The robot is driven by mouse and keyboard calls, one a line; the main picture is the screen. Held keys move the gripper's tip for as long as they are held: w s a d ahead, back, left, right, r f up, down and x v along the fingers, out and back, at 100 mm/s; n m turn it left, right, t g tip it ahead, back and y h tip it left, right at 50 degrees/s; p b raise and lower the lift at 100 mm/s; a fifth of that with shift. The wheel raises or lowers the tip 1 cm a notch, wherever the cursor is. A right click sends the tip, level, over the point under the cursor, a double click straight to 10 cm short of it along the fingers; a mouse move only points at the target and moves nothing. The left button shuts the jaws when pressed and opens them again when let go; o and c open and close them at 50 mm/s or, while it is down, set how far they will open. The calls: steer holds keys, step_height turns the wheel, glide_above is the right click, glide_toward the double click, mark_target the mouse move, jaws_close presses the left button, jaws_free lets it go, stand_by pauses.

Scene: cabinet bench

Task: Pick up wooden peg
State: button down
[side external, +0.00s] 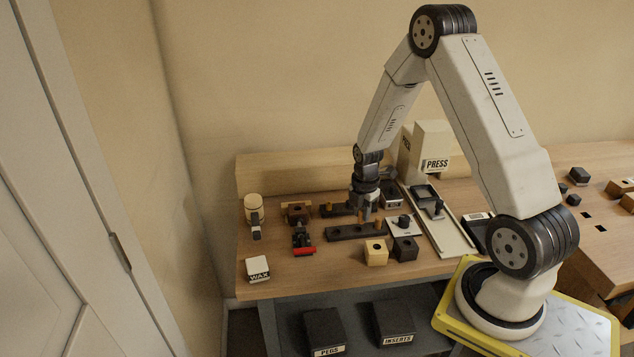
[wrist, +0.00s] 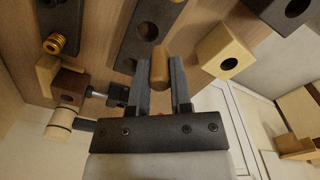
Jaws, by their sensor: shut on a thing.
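The wooden peg (wrist: 159,67) is a light brown round-ended rod. In the wrist view it sits between the two fingers of my gripper (wrist: 160,85), which is shut on it. In the side view my gripper (side external: 365,203) points down over the bench, and part of the peg (side external: 367,215) shows below it, above or at the dark board with holes (side external: 345,234). I cannot tell from the side view whether the peg's lower end is clear of the board. The board also shows in the wrist view (wrist: 146,32), with open round holes near the peg.
A light wooden block with a hole (side external: 376,253) and a dark block (side external: 405,249) stand in front right of the board. A small red-based clamp (side external: 303,243) is to its left. A white WAX box (side external: 257,269) is near the front edge. The PRESS (side external: 433,147) stands behind right.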

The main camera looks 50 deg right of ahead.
steer(key=s+a+r, duration=0.5)
steer(key=s+r, duration=0.3)
steer(key=s, duration=0.3)
steer(key=shift+s, duration=0.2)
steer(key=shift+r, duration=0.1)
steer(key=shift+w, duration=0.15)
stand_by(0.4)
steer(key=w+f, duration=0.2)
steer(key=w, duration=2.7)
steer(key=shift+w+d+f, duration=0.1)
steer(key=shift+f, duration=0.05)
